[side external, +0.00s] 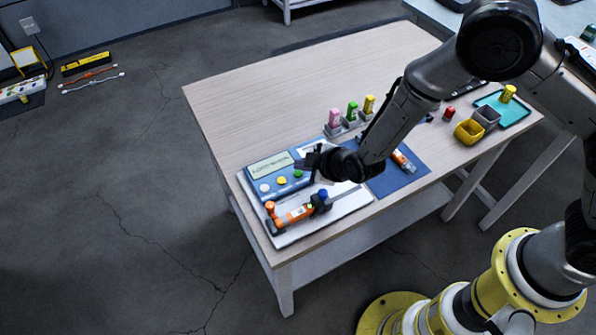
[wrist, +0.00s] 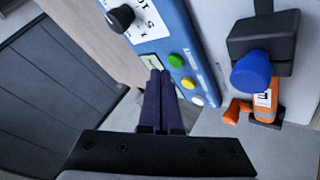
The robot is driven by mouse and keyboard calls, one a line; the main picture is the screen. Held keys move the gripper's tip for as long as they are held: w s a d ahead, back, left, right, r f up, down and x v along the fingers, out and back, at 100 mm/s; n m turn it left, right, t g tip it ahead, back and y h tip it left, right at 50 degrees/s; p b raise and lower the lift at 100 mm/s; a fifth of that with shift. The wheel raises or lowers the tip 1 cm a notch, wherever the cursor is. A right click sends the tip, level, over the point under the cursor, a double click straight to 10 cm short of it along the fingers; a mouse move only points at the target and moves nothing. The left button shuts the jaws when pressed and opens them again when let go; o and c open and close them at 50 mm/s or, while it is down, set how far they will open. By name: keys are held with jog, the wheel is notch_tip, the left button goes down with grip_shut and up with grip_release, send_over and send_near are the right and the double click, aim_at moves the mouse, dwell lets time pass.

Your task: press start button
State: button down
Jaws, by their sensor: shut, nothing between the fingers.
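A blue device (side external: 258,177) with a grey display stands on a white board (side external: 345,200) on the table. It has a white button (side external: 264,188), a yellow button (side external: 281,181) and a green button (side external: 297,173) in a row. The wrist view shows the green button (wrist: 176,60), yellow button (wrist: 188,83) and white button (wrist: 197,101); no start label is readable. My gripper (side external: 306,162) is shut and empty at the device's right end. In the wrist view its fingertips (wrist: 160,73) appear just beside the green button; I cannot tell whether they touch it.
An orange sensor (side external: 296,214) lies in a black clamp fixture with a blue knob (wrist: 250,72), close by. A black dial (wrist: 120,18) sits on the device's panel. Coloured bottles (side external: 352,111) stand behind.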

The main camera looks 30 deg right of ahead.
jog(key=shift+r, duration=2.5)
jog(key=shift+d, duration=0.1)
notch_tip(320, 180, up, 8)
jog(key=m+t, duration=0.1)
jog(key=t, duration=0.1)
send_over(303, 177)
jog(key=w+d, duration=0.4)
jog(key=s+d+r+m+t, duration=0.1)
jog(key=s+d+r, duration=0.1)
jog(key=d+r, duration=0.5)
jog(key=s+d+r+m+t, duration=0.1)
jog(key=s+d+r+m, duration=0.1)
jog(key=r, duration=0.9)
jog(key=s+d+r+m+g, duration=0.1)
jog(key=s+d+r, duration=0.1)
jog(key=s+d, duration=0.35)
jog(key=s+d+r+m+g, duration=0.1)
jog(key=s+d+r, duration=0.15)
jog(key=s, duration=0.65)
jog(key=s+d+f+m+g+h, duration=0.2)
jog(key=s+f+m+g, duration=0.3)
jog(key=s, duration=1)
notch_tip(303, 177, down, 3)
jog(key=shift+d+f, duration=0.2)
